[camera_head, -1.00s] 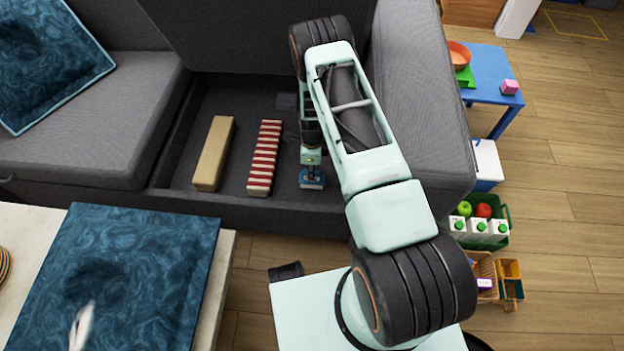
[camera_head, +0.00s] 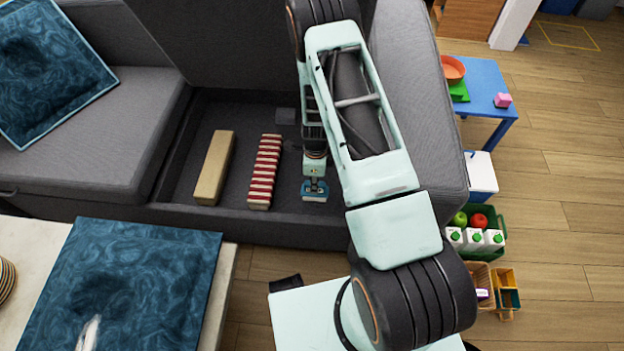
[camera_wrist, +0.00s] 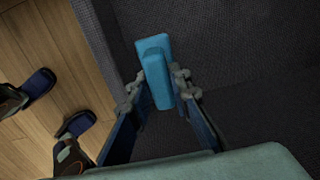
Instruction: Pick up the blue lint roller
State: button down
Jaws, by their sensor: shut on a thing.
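The blue lint roller (camera_wrist: 155,72) shows in the wrist view as a bright blue block with a raised middle piece. My gripper (camera_wrist: 158,88) has a finger on each side of it and is shut on it. Dark grey fabric lies behind the roller. In the head view my gripper (camera_head: 314,188) points down at the front right of the open sofa storage compartment, right of the striped block. A little blue shows at its tip there. I cannot tell whether the roller is clear of the compartment floor.
A tan block (camera_head: 214,168) and a red-and-white striped block (camera_head: 264,172) lie in the compartment (camera_head: 232,118). The sofa's front wall (camera_head: 235,222) is close to my gripper. A blue table (camera_head: 487,85) and a green crate (camera_head: 497,218) stand at right.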

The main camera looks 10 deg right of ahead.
jog(key=s+r+p, duration=0.1)
jog(key=s+r, duration=0.3)
jog(key=s, duration=0.5)
jog(key=shift+d+r+p, duration=0.15)
jog(key=shift+d+p, duration=0.15)
jog(key=shift+d, duration=0.05)
jog(key=shift+s, duration=0.1)
